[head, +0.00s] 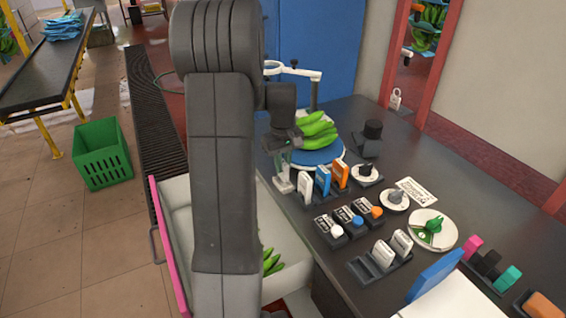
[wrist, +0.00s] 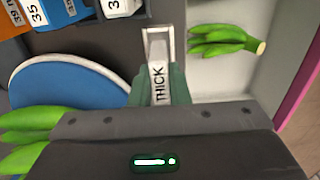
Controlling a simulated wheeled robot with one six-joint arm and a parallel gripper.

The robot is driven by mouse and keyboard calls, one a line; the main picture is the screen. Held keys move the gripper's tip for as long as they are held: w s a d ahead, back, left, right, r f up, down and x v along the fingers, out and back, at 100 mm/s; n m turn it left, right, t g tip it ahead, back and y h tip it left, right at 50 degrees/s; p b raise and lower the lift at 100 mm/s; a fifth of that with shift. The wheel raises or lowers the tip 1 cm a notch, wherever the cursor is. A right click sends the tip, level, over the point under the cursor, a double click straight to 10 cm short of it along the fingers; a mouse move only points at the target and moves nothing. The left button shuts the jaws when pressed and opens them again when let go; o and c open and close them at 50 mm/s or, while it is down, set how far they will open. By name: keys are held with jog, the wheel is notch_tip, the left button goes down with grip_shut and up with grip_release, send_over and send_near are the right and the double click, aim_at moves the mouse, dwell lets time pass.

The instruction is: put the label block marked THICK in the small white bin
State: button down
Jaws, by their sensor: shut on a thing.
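The white label block marked THICK (wrist: 158,84) is held upright between the two fingers of my gripper (wrist: 160,90) in the wrist view. The small white bin (wrist: 174,34) shows just beyond the block, its rim around the block's far end. I cannot tell whether the block's end is inside the bin or above it. In the head view my gripper (head: 284,158) points down over the small white bin (head: 285,186), near the table's left edge. The block is hard to make out there.
White (head: 304,188), blue (head: 322,181) and orange (head: 340,174) blocks stand in a rack close to the right. Green bananas (head: 318,135) lie on a blue round plate (head: 318,157) behind my gripper. More bananas (wrist: 222,40) lie in the pale tray (wrist: 262,88) beside the bin.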

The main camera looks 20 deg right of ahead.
jog(key=shift+f, duration=0.2)
jog(key=shift+f+b, duration=0.85)
jog(key=shift+f, duration=0.4)
jog(key=c, duration=1.3)
grip_release()
notch_tip(320, 180, up, 14)
jog(key=shift+f, duration=0.15)
